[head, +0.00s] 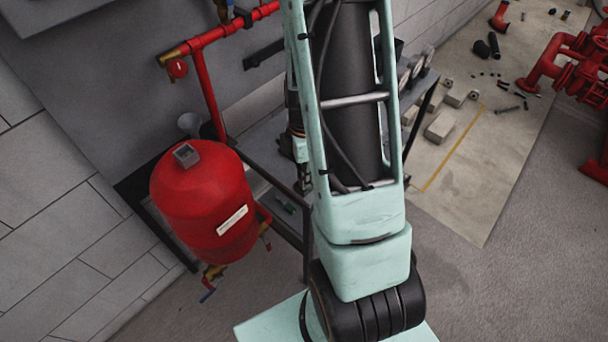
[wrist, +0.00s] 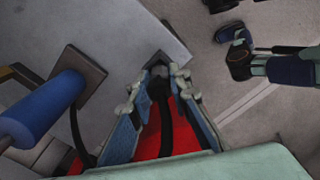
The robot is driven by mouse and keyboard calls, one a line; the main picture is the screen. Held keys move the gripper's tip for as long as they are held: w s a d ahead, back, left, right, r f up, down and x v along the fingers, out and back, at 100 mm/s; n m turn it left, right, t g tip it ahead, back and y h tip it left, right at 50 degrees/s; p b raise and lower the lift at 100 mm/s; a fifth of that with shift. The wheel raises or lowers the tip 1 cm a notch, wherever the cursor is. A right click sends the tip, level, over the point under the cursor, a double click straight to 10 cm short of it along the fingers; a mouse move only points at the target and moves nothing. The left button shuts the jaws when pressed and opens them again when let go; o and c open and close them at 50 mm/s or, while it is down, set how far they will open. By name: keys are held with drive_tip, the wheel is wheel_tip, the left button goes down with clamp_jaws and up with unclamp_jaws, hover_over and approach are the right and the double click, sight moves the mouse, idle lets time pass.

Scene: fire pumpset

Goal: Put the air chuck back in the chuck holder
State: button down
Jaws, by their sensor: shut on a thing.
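In the wrist view my gripper (wrist: 160,80) is shut on a small dark piece, which I take to be the air chuck (wrist: 157,73). Only part of it shows between the fingertips. A black hose runs from it back between the fingers. A dark square plate with a blue cylinder (wrist: 50,105) lies to the left of the fingers, apart from them. I cannot make out the chuck holder for certain in either view. In the head view my arm covers much of the middle, and the held piece cannot be made out there.
A red tank (head: 205,205) with pipes and valves stands by the wall at the left in the head view. A dark-framed bench (head: 290,228) is partly hidden behind my arm. Grey blocks (head: 440,126) and red pipework (head: 575,75) are at the right. Grey floor is clear at lower right.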

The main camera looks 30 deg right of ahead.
drive_tip(key=c, duration=1.8)
unclamp_jaws()
drive_tip(key=shift+f, duration=0.1)
wheel_tip(320, 180, up, 12)
drive_tip(key=p, duration=0.1)
drive_tip(key=shift+r, duration=0.2)
